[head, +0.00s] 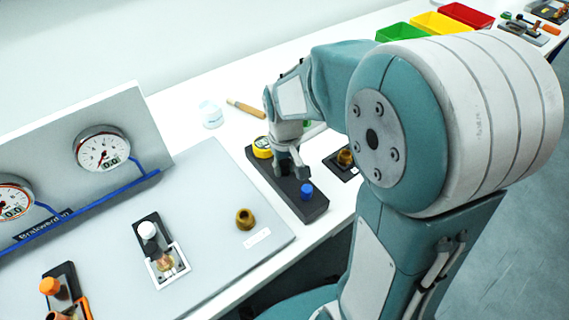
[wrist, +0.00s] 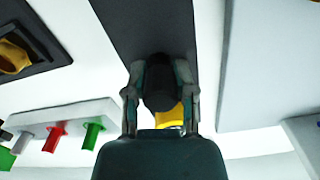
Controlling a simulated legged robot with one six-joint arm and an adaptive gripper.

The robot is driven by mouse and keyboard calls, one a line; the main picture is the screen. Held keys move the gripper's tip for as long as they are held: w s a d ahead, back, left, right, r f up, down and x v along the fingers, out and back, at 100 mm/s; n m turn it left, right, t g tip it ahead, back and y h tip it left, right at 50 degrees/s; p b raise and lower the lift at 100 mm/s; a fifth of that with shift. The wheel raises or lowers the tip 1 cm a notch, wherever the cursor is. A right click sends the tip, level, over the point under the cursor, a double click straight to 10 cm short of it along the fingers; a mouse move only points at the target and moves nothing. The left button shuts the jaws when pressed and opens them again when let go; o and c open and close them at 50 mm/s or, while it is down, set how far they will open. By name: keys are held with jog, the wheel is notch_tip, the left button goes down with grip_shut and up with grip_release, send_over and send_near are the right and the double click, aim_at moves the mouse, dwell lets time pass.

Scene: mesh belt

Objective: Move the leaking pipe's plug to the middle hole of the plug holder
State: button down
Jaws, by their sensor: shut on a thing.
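The plug holder (head: 262,182) is a long black block on the white table, right of the grey board; its dark top also fills the upper middle of the wrist view (wrist: 150,25). A blue plug (head: 306,190) stands at its near end and a yellow plug (head: 262,147) at its far end. My gripper (head: 292,172) is over the middle of the holder, between them. In the wrist view it is shut on a black plug (wrist: 160,88). The middle hole is hidden, so I cannot tell whether the plug sits in it. A brass pipe stub (head: 245,219) on the board stands open, without a plug.
A black plate with a brass fitting (head: 345,157) is right of the holder. A white cup (head: 211,114) and a screwdriver (head: 246,107) lie behind.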

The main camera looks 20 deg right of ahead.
aim_at(285, 161)
jog(key=shift+f, duration=0.1)
jog(key=shift+c, duration=1.8)
grip_release()
notch_tip(285, 161, up, 12)
jog(key=shift+f, duration=0.1)
